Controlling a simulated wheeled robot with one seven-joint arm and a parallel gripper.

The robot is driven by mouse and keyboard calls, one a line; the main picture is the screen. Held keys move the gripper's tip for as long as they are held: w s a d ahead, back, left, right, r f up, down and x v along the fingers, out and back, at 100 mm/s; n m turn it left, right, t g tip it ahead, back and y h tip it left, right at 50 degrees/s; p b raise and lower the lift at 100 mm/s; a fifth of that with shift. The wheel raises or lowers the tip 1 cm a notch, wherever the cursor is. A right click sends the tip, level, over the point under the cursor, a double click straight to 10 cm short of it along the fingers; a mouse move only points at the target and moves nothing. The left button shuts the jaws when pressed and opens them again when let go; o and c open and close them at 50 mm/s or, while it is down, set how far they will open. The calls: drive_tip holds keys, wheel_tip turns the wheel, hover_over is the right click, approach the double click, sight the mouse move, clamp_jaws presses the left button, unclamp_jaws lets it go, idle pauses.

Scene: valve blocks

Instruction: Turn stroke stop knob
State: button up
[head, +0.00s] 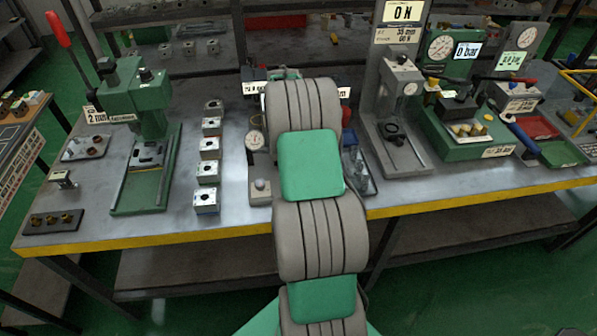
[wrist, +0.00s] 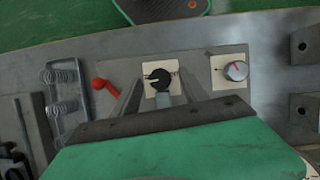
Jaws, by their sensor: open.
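In the wrist view a black knob (wrist: 160,79) with a pale pointer mark sits on a white plate on a grey panel. A grey knob (wrist: 236,71) with a red mark sits on another white plate to its right. I cannot read which one is the stroke stop knob. My gripper (wrist: 160,86) is open, its two grey fingers on either side of the black knob. No contact shows, and their height over the panel is unclear. In the head view my arm hides the gripper and the black knob.
A red-tipped lever (wrist: 99,83) stands just left of the fingers, and coil springs (wrist: 62,90) lie farther left. In the head view a green press (head: 146,130) and several metal blocks (head: 207,172) stand left of my arm. A grey stand (head: 398,110) is on the right.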

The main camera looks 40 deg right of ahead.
drive_tip(key=p+v, duration=0.3)
drive_tip(key=v, duration=0.4)
drive_tip(key=shift+r, duration=0.35)
drive_tip(key=shift+w+r, duration=0.1)
drive_tip(key=s+a+r+n+t+h, duration=0.1)
drive_tip(key=a+r+n+t+h, duration=0.1)
drive_tip(key=a+r, duration=0.45)
drive_tip(key=s+a+r+n+t+h, duration=0.15)
drive_tip(key=a+r, duration=0.25)
drive_tip(key=a, duration=0.6)
drive_tip(key=s+a+n+t, duration=0.1)
drive_tip(key=s+a+t, duration=0.1)
drive_tip(key=a, duration=0.4)
drive_tip(key=s+a+f+n+t+y, duration=0.1)
drive_tip(key=s+a+t, duration=0.1)
drive_tip(key=s+a, duration=0.2)
drive_tip(key=a, duration=0.3)
drive_tip(key=shift+s, duration=0.35)
drive_tip(key=shift+f, duration=0.1)
drive_tip(key=shift+c, duration=0.2)
